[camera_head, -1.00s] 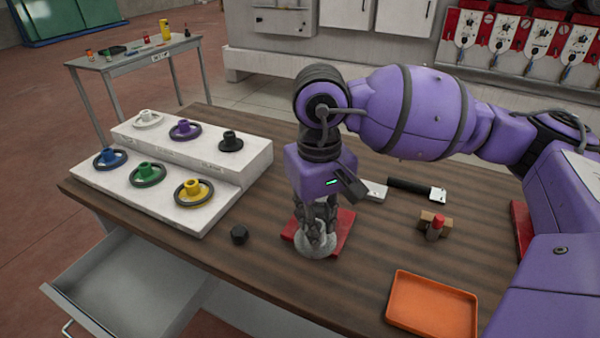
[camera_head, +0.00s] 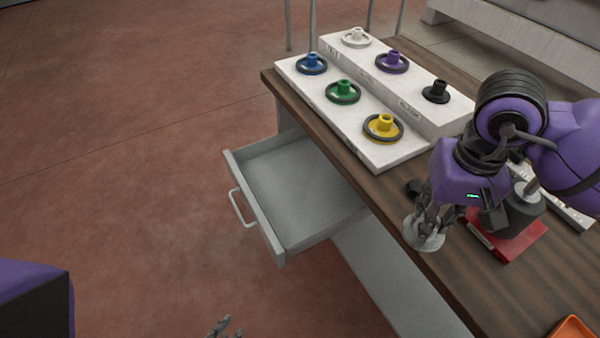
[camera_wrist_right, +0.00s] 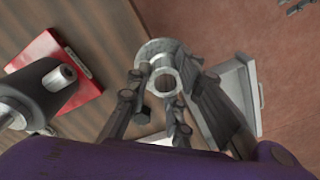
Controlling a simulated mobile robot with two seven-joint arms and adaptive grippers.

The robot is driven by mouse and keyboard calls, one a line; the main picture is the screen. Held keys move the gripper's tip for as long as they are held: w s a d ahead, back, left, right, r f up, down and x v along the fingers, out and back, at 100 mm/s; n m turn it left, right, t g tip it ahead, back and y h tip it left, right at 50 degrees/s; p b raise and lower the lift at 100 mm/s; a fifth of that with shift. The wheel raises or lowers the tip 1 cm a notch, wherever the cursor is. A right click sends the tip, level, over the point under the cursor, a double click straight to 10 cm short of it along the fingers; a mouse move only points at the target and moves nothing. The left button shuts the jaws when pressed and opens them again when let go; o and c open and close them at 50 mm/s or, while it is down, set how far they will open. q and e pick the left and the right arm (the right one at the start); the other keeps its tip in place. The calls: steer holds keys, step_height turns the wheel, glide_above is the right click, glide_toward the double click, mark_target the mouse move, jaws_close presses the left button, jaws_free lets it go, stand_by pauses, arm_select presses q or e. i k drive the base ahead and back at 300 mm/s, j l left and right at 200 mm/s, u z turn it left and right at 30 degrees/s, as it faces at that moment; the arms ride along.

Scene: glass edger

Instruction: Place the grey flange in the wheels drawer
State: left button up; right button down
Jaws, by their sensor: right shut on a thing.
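The grey flange (camera_head: 424,237) is held in my right gripper (camera_head: 431,218), above the table's front edge, to the right of the open drawer (camera_head: 300,185). In the right wrist view the fingers close around the flange (camera_wrist_right: 163,66), and its round hub opening faces the camera. The drawer is pulled out under the table and looks empty; part of it also shows in the right wrist view (camera_wrist_right: 241,92). No drawer label is readable. Only the fingertips of my left gripper (camera_head: 224,328) show at the bottom edge, so its opening is unclear.
A white stepped stand (camera_head: 400,157) holds several coloured flanges on wheels. A red base (camera_head: 512,246) with a dark grey cylinder (camera_head: 523,214) stands right beside my right gripper. A small black part (camera_head: 413,187) lies behind the gripper. An orange tray (camera_head: 574,330) is at the lower right.

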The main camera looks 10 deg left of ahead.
mark_target(289, 185)
steer(key=i+j, duration=0.25)
steer(key=j, duration=0.15)
steer(key=i+j, duration=0.55)
steer(key=j, duration=0.3)
steer(key=u, duration=0.05)
